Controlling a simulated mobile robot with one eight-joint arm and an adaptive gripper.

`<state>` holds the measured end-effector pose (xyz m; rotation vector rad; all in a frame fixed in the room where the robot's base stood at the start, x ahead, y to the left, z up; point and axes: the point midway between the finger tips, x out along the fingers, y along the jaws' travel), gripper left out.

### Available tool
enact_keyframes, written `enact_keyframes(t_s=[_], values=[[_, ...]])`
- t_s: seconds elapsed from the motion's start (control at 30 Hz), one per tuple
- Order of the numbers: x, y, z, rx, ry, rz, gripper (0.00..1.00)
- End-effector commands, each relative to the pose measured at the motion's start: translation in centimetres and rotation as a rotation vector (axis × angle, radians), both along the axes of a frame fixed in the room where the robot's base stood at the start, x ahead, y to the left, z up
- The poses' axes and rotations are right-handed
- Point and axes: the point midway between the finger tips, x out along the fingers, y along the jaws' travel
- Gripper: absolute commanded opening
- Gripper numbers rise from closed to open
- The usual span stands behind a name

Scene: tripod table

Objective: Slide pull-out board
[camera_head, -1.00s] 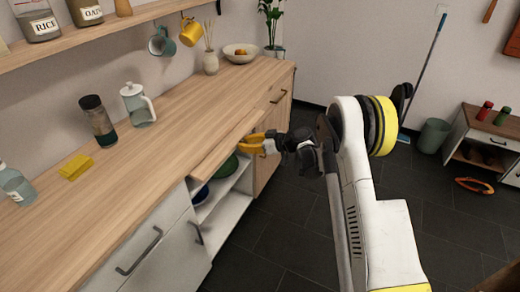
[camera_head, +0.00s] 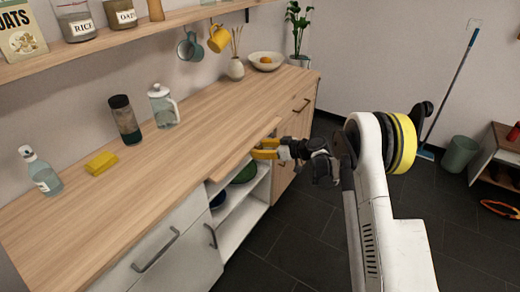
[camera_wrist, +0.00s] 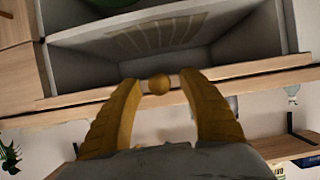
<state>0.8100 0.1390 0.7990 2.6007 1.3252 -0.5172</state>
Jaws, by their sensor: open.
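The wooden pull-out board (camera_head: 228,160) juts out a little from under the countertop edge, above an open shelf compartment. Its front edge (camera_wrist: 75,98) crosses the wrist view, with a small round knob (camera_wrist: 159,85) on it. My gripper (camera_head: 257,149) is at the board's front edge in the head view, with its yellow fingers pointing toward the cabinet. In the wrist view my gripper (camera_wrist: 160,80) is open, with one finger on each side of the knob. I cannot tell whether either finger touches it.
The open compartment (camera_head: 240,215) below the board holds a green bowl (camera_head: 244,174) and a blue bowl. Cabinet handles (camera_head: 155,250) stick out nearby. A sponge, bottle, tumbler and glass press stand on the countertop (camera_head: 170,155). The dark floor (camera_head: 310,225) before the cabinet is clear.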

Motion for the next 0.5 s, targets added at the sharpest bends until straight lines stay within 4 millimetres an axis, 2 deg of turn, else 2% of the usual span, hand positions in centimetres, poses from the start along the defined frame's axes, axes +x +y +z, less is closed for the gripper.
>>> enact_keyframes(t_s=[0.17,0.5], values=[[-0.8,-1.2,0.6,0.0,0.0,-0.001,0.48],[-4.8,-6.7,3.4,0.0,0.0,-0.003,0.48]])
